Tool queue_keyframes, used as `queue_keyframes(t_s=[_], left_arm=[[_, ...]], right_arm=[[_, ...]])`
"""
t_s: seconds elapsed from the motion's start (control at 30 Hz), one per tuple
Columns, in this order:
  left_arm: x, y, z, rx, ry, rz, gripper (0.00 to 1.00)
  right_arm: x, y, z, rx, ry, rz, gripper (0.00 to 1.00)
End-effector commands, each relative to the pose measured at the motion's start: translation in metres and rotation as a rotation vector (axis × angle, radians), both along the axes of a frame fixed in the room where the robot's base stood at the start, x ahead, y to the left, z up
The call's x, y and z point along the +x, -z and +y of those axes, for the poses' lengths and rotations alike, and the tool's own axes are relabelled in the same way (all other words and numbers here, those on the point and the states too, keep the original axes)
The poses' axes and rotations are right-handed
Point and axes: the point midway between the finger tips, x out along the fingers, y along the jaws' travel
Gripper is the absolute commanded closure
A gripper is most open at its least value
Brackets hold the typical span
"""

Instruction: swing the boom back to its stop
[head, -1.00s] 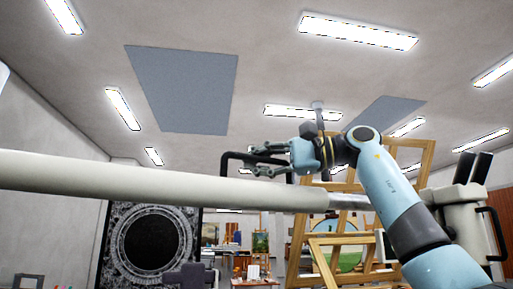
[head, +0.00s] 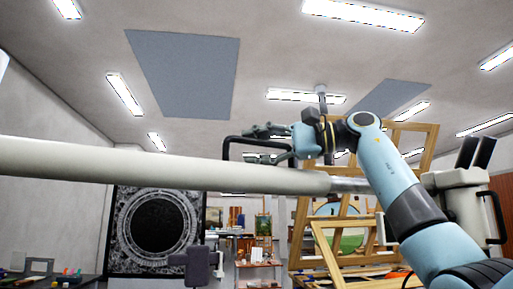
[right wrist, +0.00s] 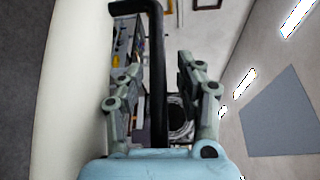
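The boom (head: 150,170) is a thick cream tube that crosses the head view from the left edge. A thinner metal rod (head: 350,185) joins its right end to a cream microscope-like head (head: 462,205) with two black eyepieces. A black bar handle (head: 227,153) stands on the boom; it also shows in the right wrist view (right wrist: 157,80). My right gripper (head: 252,144) is at this handle. In the right wrist view, its fingers (right wrist: 155,85) are apart on either side of the bar, with gaps visible. My left gripper is out of view.
Wooden easels (head: 350,235) stand behind my right arm. A black panel with a round ornate disc (head: 157,222) stands at the back left. A grey chair-like object (head: 196,265) is low in the middle. The space above the boom is clear.

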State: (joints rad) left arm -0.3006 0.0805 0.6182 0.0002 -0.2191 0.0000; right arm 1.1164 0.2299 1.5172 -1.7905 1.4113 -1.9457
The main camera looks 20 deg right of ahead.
Motion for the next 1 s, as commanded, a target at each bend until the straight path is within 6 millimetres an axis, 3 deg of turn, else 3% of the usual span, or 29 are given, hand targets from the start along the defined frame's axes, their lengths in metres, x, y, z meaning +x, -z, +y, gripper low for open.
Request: queue_keyframes(t_s=[0.17,0.6,1.0], left_arm=[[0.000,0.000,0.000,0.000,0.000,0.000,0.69],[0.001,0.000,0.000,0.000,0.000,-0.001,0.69],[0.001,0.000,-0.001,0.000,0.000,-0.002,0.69]], right_arm=[[-0.007,-0.001,-0.017,-0.002,0.004,-0.001,0.64],[-0.048,-0.005,-0.096,-0.003,0.004,0.002,0.64],[-0.055,-0.007,-0.107,0.000,0.000,0.001,0.64]])
